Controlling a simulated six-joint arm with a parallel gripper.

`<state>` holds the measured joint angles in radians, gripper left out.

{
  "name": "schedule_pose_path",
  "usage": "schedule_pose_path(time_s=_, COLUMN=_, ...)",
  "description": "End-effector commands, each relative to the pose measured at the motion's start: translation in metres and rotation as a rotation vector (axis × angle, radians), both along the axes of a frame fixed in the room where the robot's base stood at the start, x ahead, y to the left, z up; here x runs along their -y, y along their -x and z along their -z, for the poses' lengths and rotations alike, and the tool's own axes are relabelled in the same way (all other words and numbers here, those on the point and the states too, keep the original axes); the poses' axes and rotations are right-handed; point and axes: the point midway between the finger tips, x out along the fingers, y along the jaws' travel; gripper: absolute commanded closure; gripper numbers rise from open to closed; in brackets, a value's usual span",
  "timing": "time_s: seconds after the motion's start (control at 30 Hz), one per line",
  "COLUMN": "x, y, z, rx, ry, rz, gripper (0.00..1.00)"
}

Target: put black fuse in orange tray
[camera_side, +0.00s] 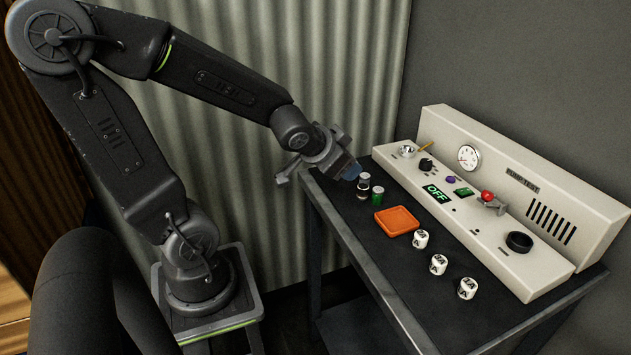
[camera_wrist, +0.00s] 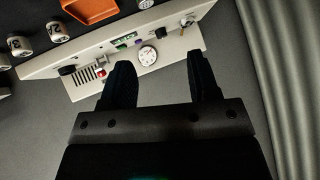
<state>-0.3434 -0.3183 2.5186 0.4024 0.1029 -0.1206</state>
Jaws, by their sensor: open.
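What looks like the black fuse (camera_side: 363,190), a small dark cylinder with a pale band, stands on the dark bench top near its back left, in the side view. A green-topped cylinder (camera_side: 377,195) stands close to its right. The orange tray (camera_side: 397,221) lies flat and empty, nearer the camera; part of it shows at the top of the wrist view (camera_wrist: 92,10). My gripper (camera_side: 349,170) is just above and left of the black fuse, tilted. In the wrist view its fingers (camera_wrist: 163,78) are apart with nothing held between them. The black fuse is not seen there.
Several white marked cylinders (camera_side: 438,264) stand in a row in front of the tray. A beige test panel (camera_side: 540,215) with knobs, a gauge and an OFF display runs along the right side of the bench. The bench's left edge (camera_side: 352,245) is clear.

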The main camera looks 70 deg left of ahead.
Motion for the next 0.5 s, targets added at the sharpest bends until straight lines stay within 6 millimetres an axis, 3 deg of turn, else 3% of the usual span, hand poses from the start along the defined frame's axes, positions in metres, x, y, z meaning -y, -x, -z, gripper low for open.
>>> schedule_pose_path(time_s=0.03, x=0.020, y=0.010, z=-0.015, rx=-0.025, ry=0.022, rz=0.006, gripper=0.45)
schedule_pose_path(time_s=0.23, x=0.084, y=0.066, z=-0.042, rx=-0.186, ry=0.165, rz=0.062, gripper=0.45)
schedule_pose_path(time_s=0.37, x=0.110, y=0.096, z=-0.052, rx=-0.264, ry=0.232, rz=0.117, gripper=0.45)
schedule_pose_path(time_s=0.5, x=0.121, y=0.110, z=-0.055, rx=-0.303, ry=0.261, rz=0.146, gripper=0.56)
